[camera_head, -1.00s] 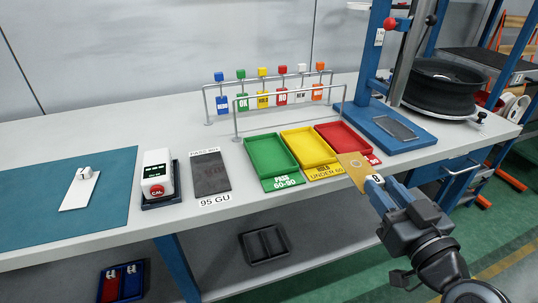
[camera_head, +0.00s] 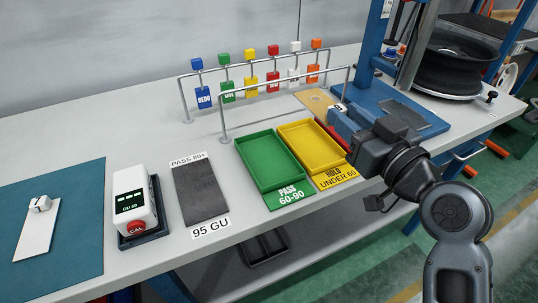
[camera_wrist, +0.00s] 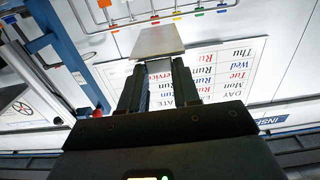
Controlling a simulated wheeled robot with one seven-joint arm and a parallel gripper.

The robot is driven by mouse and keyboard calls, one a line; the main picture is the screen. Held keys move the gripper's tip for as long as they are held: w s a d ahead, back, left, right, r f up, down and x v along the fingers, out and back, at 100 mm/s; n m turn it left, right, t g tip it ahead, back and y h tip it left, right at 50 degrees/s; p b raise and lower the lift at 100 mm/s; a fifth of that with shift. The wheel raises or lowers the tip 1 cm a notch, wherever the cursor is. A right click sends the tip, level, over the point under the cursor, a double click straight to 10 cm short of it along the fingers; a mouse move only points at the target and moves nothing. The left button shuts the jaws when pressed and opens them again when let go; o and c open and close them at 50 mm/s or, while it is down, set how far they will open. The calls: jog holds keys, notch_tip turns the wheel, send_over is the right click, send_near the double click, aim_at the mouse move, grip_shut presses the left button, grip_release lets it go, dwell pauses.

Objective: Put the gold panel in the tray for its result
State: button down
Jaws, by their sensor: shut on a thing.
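My gripper (camera_head: 338,108) is shut on the gold panel (camera_head: 315,100), gripping it at one edge. It holds the panel out toward the back of the bench, beyond the trays. The panel also shows at the fingertips in the wrist view (camera_wrist: 158,42). The green tray (camera_head: 270,183) is labelled PASS 60-90. The yellow tray (camera_head: 344,166), labelled HOLD UNDER 60, is right of it. Both are empty. The red tray (camera_head: 331,136) is mostly hidden behind my gripper. The white gloss meter (camera_head: 133,209) has a lit display whose small reading is hard to make out.
A metal rail (camera_head: 222,128) with several coloured tags stands behind the trays. A dark plate (camera_head: 202,191) marked 95 GU lies left of the green tray. A blue press frame (camera_head: 384,92) and black wheel (camera_head: 452,65) stand right. The back-left bench is clear.

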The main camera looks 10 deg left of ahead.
jog(key=p, duration=0.3)
send_over(285, 180)
notch_tip(285, 180, down, 6)
jog(key=shift+f, duration=0.2)
notch_tip(285, 180, down, 4)
jog(key=shift+f+b, duration=0.1)
jog(key=shift+b, duration=0.35)
jog(key=shift+f+b, duration=0.4)
jog(key=shift+b, duration=0.15)
